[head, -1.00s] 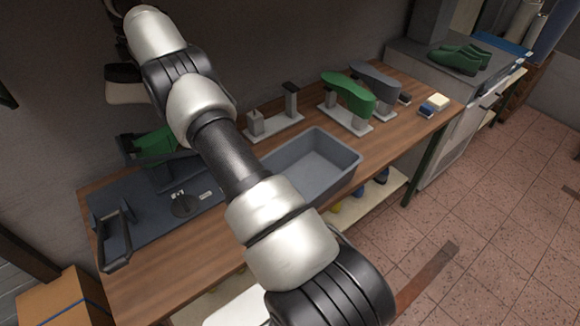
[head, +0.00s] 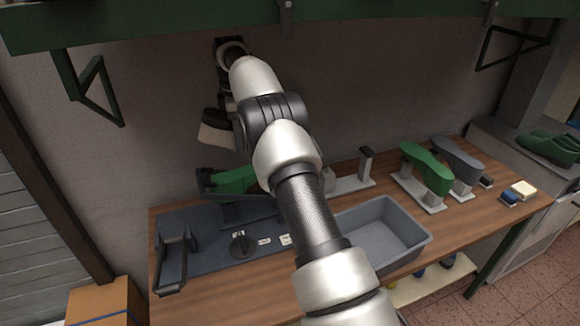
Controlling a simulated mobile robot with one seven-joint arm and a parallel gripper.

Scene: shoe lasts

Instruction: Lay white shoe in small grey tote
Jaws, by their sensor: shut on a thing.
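The white shoe (head: 216,136) hangs in the air near the back wall, left of my forearm. It looks cream-white with a dark upper part. My gripper (head: 228,108) is shut on it from above; the wrist and forearm hide much of the jaws, and the fingertips are hard to make out. The small grey tote (head: 402,258) stands on the wooden bench to the right of my arm, well apart from the shoe. Its visible inside looks empty; my arm covers its left edge.
A dark mat with a black handled frame (head: 172,265) and a green last (head: 236,181) lie on the left of the bench. Lasts on stands (head: 428,168) stand behind and right of the tote. A green shelf (head: 150,22) overhangs the back wall.

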